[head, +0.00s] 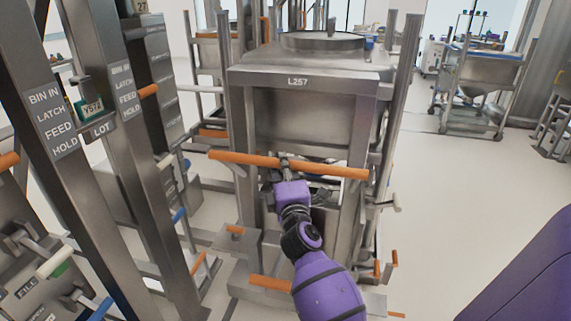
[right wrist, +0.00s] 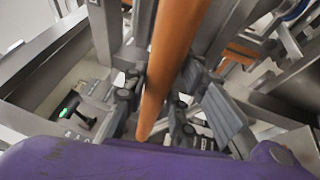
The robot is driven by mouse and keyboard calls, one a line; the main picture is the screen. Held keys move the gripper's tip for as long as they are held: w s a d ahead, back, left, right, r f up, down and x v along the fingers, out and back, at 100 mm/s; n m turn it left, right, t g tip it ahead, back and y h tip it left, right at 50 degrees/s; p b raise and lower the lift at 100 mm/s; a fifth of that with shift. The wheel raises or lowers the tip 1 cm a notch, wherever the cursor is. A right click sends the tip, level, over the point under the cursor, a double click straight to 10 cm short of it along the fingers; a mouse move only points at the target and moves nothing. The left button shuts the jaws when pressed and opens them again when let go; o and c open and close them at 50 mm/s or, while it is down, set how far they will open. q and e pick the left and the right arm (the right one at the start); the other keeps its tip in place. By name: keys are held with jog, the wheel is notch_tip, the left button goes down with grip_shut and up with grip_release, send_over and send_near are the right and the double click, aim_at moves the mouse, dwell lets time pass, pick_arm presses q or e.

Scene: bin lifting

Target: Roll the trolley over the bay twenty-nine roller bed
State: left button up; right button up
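A steel trolley (head: 360,205) stands in front of me, with a lidded steel bin marked L257 (head: 300,115) above it inside tall uprights. An orange push bar (head: 330,170) crosses its near side. My right gripper (head: 285,165) is at the middle of this bar. In the right wrist view the orange bar (right wrist: 168,60) runs between the fingers of my right gripper (right wrist: 160,100), one on each side. I cannot tell whether both fingers press on it. My left gripper is not in view. No sign reading twenty-nine is legible, and I cannot make out a roller bed.
Steel posts with BIN IN, LATCH, FEED and HOLD labels (head: 50,125) stand close on the left; a sign there reads 27 (head: 142,6). Levers with orange and white grips stick out low around the trolley. Another bin trolley (head: 475,90) stands back right. The floor (head: 450,200) right is clear.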

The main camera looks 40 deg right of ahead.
jog(key=shift+o, duration=1.6)
jog(key=shift+w+d, duration=0.1)
jog(key=shift+s, duration=0.3)
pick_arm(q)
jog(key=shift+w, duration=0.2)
pick_arm(e)
jog(key=v, duration=1.1)
jog(key=shift+a, duration=0.25)
jog(key=shift+s+f, duration=0.1)
jog(key=shift+s, duration=0.05)
